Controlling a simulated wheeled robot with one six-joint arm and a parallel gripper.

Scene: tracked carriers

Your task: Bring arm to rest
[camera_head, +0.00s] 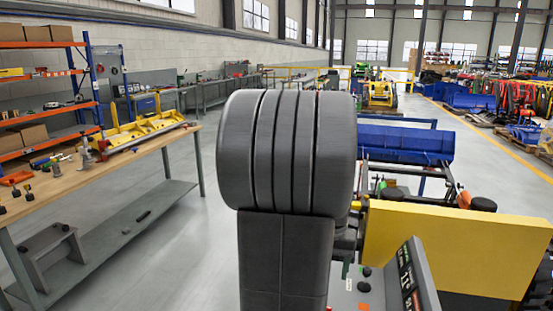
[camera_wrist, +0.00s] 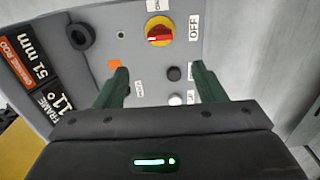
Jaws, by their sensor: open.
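My gripper (camera_wrist: 158,76) is open and empty in the wrist view, its two green fingers apart in front of a grey control panel (camera_wrist: 140,60). I cannot tell whether the fingers touch the panel. In the head view my dark arm fills the middle and hides most of my gripper. The panel shows there at lower right.
A yellow plate (camera_head: 455,250) stands right of my arm, with a blue machine part (camera_head: 405,145) behind. A wooden workbench (camera_head: 90,172) with tools and a yellow frame (camera_head: 140,130) is at left, before orange shelving (camera_head: 45,88). Clear grey floor (camera_head: 180,255) lies between bench and arm.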

